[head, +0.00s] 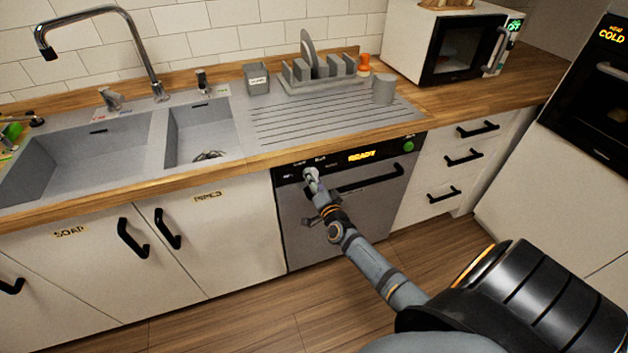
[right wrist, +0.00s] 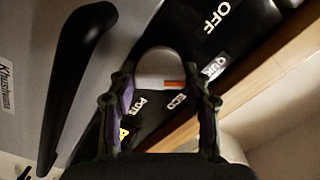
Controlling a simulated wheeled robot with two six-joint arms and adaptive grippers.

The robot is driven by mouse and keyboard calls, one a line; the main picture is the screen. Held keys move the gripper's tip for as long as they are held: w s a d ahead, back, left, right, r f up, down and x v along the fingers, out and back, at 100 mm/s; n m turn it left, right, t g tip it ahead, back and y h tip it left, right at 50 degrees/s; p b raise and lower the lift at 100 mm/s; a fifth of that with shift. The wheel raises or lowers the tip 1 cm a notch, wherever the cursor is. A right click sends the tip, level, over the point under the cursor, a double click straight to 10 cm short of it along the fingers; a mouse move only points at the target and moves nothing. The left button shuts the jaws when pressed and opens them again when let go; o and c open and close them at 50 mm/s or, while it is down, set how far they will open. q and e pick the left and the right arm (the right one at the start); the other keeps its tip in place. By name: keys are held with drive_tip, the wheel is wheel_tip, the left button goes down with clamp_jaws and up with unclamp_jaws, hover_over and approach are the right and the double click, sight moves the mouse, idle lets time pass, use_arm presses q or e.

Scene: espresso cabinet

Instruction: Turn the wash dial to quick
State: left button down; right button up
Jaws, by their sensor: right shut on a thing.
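The wash dial (right wrist: 155,62) is a round grey knob with an orange pointer mark on the dark dishwasher panel (right wrist: 258,30). In the right wrist view it sits between the two fingers of my right gripper (right wrist: 160,80), which are shut on its sides. The orange mark points right, between the partly hidden quick label (right wrist: 213,68) and the ECO label (right wrist: 177,101). OFF (right wrist: 222,16) and POTS labels also show. In the head view my right gripper (head: 313,184) reaches the panel's left part and mostly covers the dial. My left gripper is not in view.
The dishwasher (head: 345,213) shows a lit READY display (head: 361,155), a green button (head: 408,146) and a black handle (head: 370,181) right of my gripper. The wooden counter edge (head: 220,181) overhangs the panel. Floor in front is clear.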

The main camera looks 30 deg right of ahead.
drive_tip(key=shift+m, duration=0.8)
drive_tip(key=o, duration=1.2)
drive_tip(key=shift+c, duration=0.2)
drive_tip(key=shift+s, duration=0.15)
drive_tip(key=v, duration=1.1)
drive_tip(key=shift+s, duration=0.4)
drive_tip(key=shift+f, duration=0.1)
